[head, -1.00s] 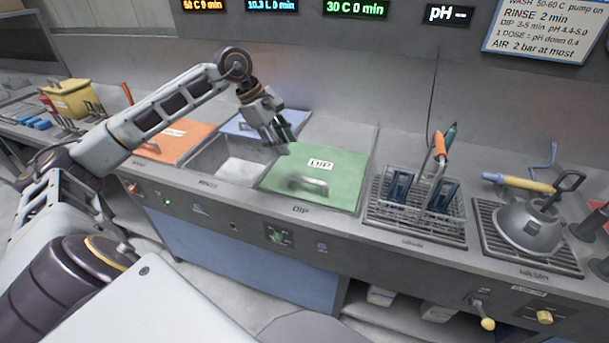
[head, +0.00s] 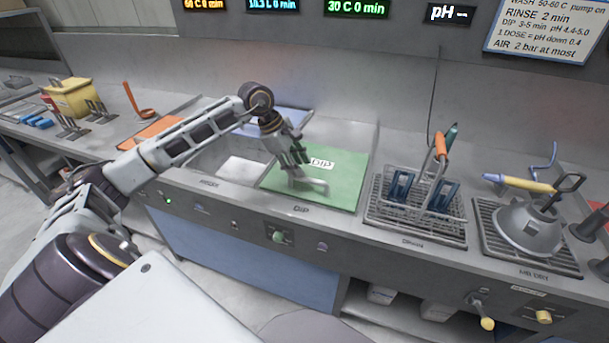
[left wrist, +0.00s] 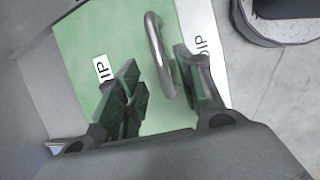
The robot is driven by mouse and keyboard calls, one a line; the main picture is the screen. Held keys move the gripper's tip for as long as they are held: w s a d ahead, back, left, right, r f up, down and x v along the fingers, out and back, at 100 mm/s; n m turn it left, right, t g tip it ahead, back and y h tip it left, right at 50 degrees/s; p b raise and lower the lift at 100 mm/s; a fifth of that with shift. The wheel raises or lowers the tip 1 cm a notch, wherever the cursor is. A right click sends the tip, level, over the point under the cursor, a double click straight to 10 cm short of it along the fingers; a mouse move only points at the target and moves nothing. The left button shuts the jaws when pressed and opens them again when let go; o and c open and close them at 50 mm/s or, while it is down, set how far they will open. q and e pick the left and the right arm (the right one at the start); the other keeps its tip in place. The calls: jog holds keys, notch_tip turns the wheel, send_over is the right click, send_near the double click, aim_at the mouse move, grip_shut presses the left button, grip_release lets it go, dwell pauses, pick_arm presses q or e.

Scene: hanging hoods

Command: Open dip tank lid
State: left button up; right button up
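The green dip tank lid (head: 342,192) lies flat and shut over its tank in the counter, with a white DIP label (head: 321,163). Its grey bar handle (head: 312,185) stands near the lid's front left. My left gripper (head: 297,166) is just above the lid, beside the handle in the head view. In the left wrist view my left gripper (left wrist: 157,68) has its green-padded fingers apart. The handle (left wrist: 158,50) shows between them, closer to the right finger. I cannot tell whether it touches. My right gripper is out of view.
The open rinse sink (head: 228,160) is left of the lid, with a blue lid (head: 285,122) behind it. An orange lid (head: 158,135) lies further left. A wire drain basket (head: 415,210) with blue-handled racks stands right of the dip tank, near a grey hood (head: 530,228).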

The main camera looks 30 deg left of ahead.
aim_at(307, 178)
pick_arm(q)
jog(key=shift+x, duration=2.55)
jog(key=shift+c, duration=0.2)
grip_shut()
